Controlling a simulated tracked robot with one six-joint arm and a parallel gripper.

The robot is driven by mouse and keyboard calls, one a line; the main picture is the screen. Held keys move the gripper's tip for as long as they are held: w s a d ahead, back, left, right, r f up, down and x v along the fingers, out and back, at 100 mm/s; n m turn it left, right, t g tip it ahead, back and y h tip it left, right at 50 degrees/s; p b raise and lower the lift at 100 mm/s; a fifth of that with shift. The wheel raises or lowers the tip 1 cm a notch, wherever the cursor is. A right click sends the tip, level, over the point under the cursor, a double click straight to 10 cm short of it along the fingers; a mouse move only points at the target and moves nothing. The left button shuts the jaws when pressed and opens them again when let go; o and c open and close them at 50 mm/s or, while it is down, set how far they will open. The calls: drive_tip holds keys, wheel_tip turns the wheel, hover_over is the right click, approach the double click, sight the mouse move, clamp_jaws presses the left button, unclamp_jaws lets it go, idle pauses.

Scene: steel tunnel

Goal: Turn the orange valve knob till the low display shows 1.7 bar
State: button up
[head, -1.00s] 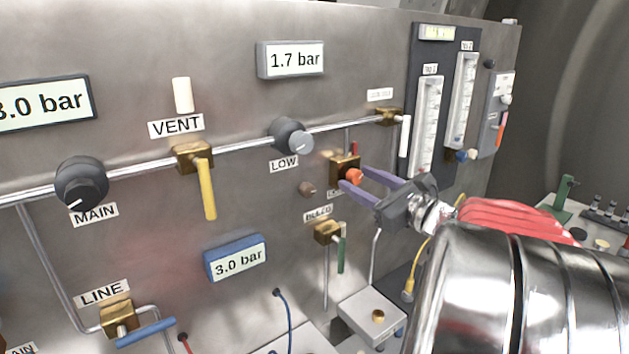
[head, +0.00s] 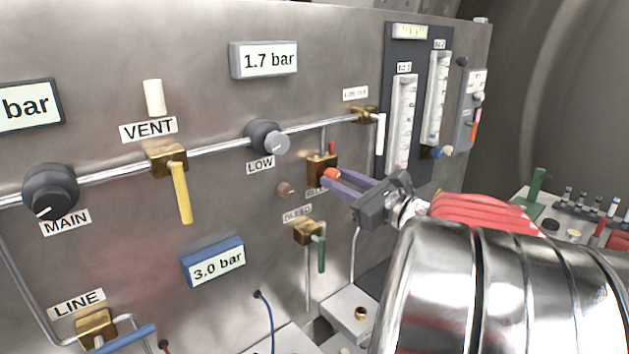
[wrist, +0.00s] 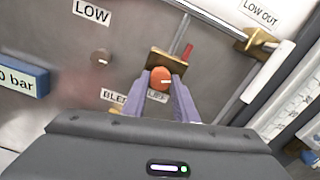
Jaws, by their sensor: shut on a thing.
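The orange valve knob (head: 331,173) sits on a brass block (head: 320,163) under the low line; it also shows in the wrist view (wrist: 160,77). My gripper (head: 337,180) has its two purple fingers shut on the knob, one on each side. In the wrist view my fingers (wrist: 161,88) flank the orange knob, which has a white mark on its face. The low display (head: 264,60) at the top reads 1.7 bar. The label beneath the knob is partly hidden by my fingers.
The black LOW regulator (head: 266,138) is up and left of the knob. The green bleed lever (head: 321,254) hangs below. A blue-framed display (head: 214,262) reads 3.0 bar. The yellow vent lever (head: 180,192) is farther left. A white handle (head: 380,134) hangs at right.

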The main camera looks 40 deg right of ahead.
drive_tip(key=shift+m, duration=1)
drive_tip(key=o, duration=1.1)
drive_tip(key=shift+c, duration=0.2)
drive_tip(key=s, duration=1.3)
drive_tip(key=shift+s+d, duration=0.15)
drive_tip(key=shift+s, duration=0.25)
